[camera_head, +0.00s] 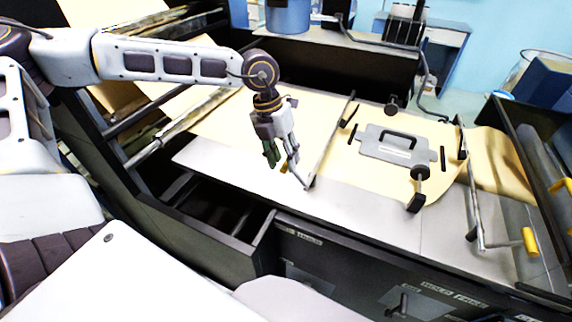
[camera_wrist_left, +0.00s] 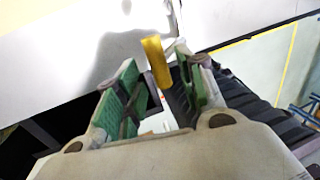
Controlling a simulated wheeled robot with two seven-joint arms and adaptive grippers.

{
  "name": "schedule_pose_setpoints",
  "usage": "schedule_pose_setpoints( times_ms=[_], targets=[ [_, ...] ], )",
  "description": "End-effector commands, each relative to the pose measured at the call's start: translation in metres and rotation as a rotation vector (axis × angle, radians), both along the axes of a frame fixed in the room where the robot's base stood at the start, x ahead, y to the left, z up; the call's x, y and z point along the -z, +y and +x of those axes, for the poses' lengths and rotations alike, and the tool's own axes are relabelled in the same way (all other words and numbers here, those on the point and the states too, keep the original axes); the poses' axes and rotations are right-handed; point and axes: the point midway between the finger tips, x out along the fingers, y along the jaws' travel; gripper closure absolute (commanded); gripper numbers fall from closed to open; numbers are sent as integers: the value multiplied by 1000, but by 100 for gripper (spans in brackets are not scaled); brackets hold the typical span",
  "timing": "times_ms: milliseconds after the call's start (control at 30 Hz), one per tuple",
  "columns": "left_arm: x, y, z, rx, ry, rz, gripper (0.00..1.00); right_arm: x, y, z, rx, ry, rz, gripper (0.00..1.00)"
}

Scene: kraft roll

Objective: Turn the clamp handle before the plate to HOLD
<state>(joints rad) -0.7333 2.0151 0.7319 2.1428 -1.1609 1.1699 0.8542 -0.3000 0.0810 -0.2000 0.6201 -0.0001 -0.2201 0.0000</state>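The clamp handle before the plate has a yellow grip (camera_head: 284,166), mostly hidden by my left gripper in the head view. Its metal bar (camera_head: 324,143) runs back across the paper, left of the plate. My left gripper (camera_head: 281,160) points down at the grip. In the left wrist view, the yellow grip (camera_wrist_left: 156,62) stands between the tips of the green-padded fingers (camera_wrist_left: 158,82), which are apart. I see a gap on the left finger's side; contact with the right finger is unclear. The grey plate (camera_head: 385,150) with a black handle lies on the paper. My right gripper is not shown.
A second clamp bar with a yellow grip (camera_head: 530,241) is right of the plate. An open dark drawer-like recess (camera_head: 215,212) lies below the front edge. The front panel carries labels and a black lever (camera_head: 398,306).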

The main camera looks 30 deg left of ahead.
Motion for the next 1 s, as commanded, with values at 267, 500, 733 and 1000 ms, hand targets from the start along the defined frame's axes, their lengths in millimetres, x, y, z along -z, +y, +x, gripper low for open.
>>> schedule_pose_setpoints(
  times_ms=[267, 500, 733, 1000],
  targets=[
    [18, -5, 0, 1, 2, 0, 61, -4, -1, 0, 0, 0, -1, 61],
    [28, -7, 0, 1, 1, 0, 61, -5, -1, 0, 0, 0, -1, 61],
    [30, -8, 0, 1, 0, -1, 61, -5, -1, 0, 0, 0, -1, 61],
    [30, -8, 0, 1, 0, -1, 74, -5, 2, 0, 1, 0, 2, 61]
  ],
)
